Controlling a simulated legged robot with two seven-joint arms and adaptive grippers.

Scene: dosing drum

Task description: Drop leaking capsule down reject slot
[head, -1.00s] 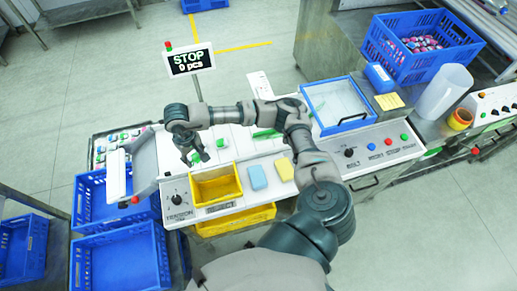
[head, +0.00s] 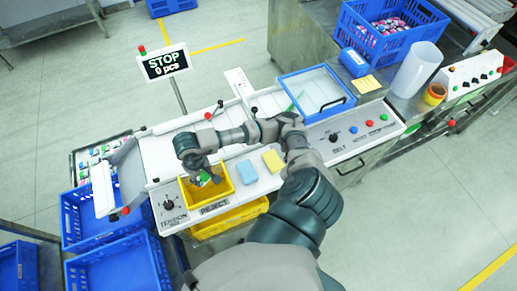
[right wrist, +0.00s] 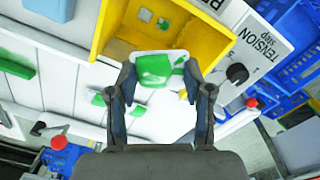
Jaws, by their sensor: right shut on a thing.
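My right gripper (head: 205,180) is shut on a green and white capsule (right wrist: 156,68), which shows between its two fingers in the right wrist view. In the head view this gripper hangs over the yellow reject slot (head: 226,187), a box-like opening behind the REJECT label (head: 215,206). The yellow rim also shows in the right wrist view (right wrist: 208,48), beyond the fingertips, with small capsules inside it. The gripper hides part of the opening, and I cannot tell any leak on the capsule. My left gripper is not in view.
A blue block (head: 246,172) and a yellow block (head: 273,160) lie right of the slot. A knob marked TENSION (head: 170,204) is left of it. A clear-lidded blue tray (head: 316,92) stands behind. A STOP sign (head: 165,64) reads 0 pcs.

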